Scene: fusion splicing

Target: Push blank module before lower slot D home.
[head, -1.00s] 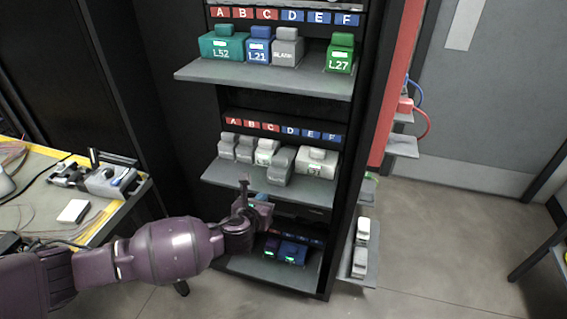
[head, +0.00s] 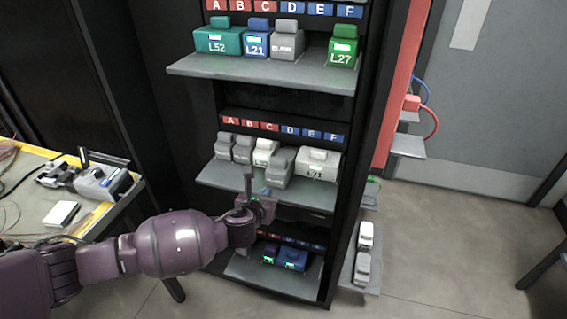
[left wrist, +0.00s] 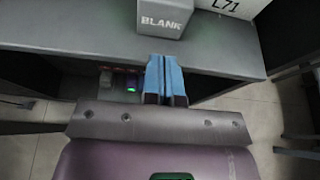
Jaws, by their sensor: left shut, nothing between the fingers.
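The blank module (head: 278,170) is a grey block on the lower labelled shelf (head: 225,175), in front of the blue D label. It sits forward of the modules beside it, near the shelf's front edge. Its BLANK face (left wrist: 162,22) shows at the top of the left wrist view. My left gripper (head: 264,192) is just below and in front of the shelf edge. Its blue fingers (left wrist: 165,78) are shut and empty, pointing toward the module with a gap visible between. My right gripper is not in view.
Several pale modules stand left of the blank one, and a larger white module (head: 318,165) stands close on its right. The upper shelf (head: 260,70) holds teal, blue, grey and green modules. A lower shelf (head: 265,278) holds small dark modules. A workbench (head: 95,222) is at left.

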